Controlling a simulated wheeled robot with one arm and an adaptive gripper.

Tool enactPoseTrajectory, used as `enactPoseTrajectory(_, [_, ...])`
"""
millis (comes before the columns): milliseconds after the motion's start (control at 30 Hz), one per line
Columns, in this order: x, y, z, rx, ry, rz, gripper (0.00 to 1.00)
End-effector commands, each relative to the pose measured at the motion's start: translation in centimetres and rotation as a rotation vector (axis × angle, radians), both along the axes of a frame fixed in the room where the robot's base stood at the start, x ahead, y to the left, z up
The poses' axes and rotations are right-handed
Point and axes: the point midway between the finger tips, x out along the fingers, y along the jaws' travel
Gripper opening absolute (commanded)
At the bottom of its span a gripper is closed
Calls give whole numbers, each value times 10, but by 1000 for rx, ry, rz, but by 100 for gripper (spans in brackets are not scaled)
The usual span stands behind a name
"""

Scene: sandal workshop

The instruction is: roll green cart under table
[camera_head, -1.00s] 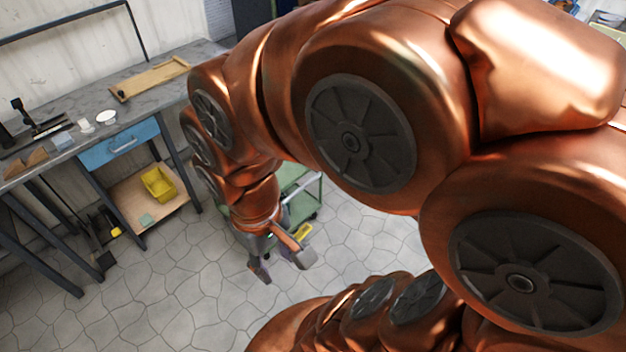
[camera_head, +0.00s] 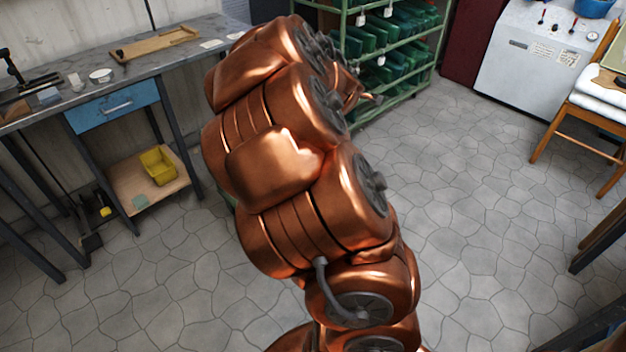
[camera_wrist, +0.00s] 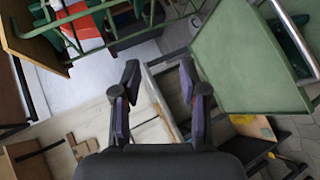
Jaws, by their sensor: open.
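My gripper (camera_wrist: 159,78) is open in the wrist view, with its two dark fingers apart and nothing seen held between them. A green panel with a raised rim (camera_wrist: 245,60), which looks like the green cart, lies to the right of the fingers. In the head view my arm hides almost all of the cart, and the gripper is not clearly visible there. The grey-topped table (camera_head: 160,65) stands along the wall at left, with a blue drawer (camera_head: 113,106) and open space below. Whether the gripper touches the cart cannot be told.
A yellow bin (camera_head: 158,166) sits on a low wooden shelf (camera_head: 125,185) under the table. A green rack (camera_head: 398,98) with several green pieces stands behind my arm. A white machine (camera_head: 530,75) and a wooden chair (camera_head: 575,110) are at right. The tiled floor (camera_head: 470,200) between is clear.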

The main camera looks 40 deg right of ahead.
Motion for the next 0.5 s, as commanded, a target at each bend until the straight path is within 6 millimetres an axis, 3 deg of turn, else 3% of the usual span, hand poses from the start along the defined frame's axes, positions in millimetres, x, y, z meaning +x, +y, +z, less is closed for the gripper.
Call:
enactPoseTrajectory(33, [4, -15, -35, -37, 16, 46, 43])
enactPoseTrajectory(233, [27, -42, -117, -169, 46, 291, 43])
enactPoseTrajectory(367, [32, -45, -182, -216, 44, 460, 43])
enactPoseTrajectory(500, [31, -35, -249, -241, 7, 637, 43])
